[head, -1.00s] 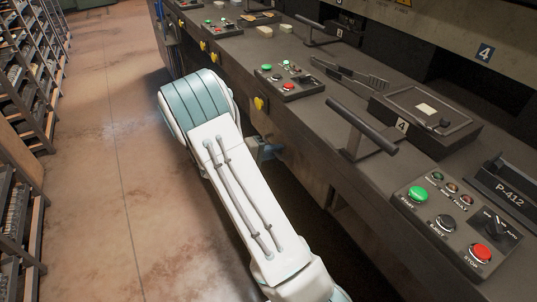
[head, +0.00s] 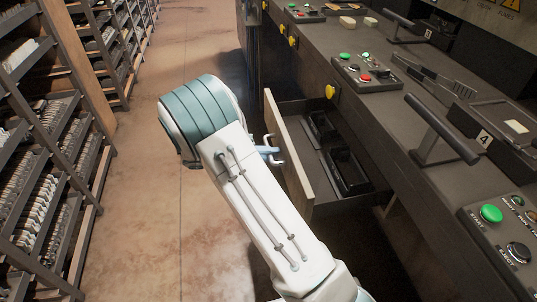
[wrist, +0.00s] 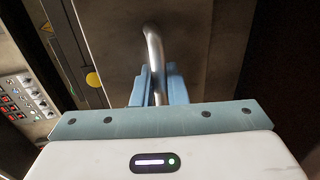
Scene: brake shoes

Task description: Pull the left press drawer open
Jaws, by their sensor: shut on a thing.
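The press drawer (head: 291,155) stands pulled out from under the press bench, with its light front panel facing my arm. Dark trays (head: 345,170) lie inside it. My gripper (head: 266,150) is at the drawer front, mostly hidden behind my white arm in the head view. In the wrist view, its blue fingers (wrist: 158,86) are shut on the drawer's curved metal handle (wrist: 153,45). The handle's lower part is hidden between the fingers.
The press bench (head: 385,95) runs along the right, with control boxes (head: 367,74) and a dark T-shaped lever (head: 440,128) on top. Shelving racks (head: 45,150) with many parts line the left. The floor (head: 150,190) between is clear.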

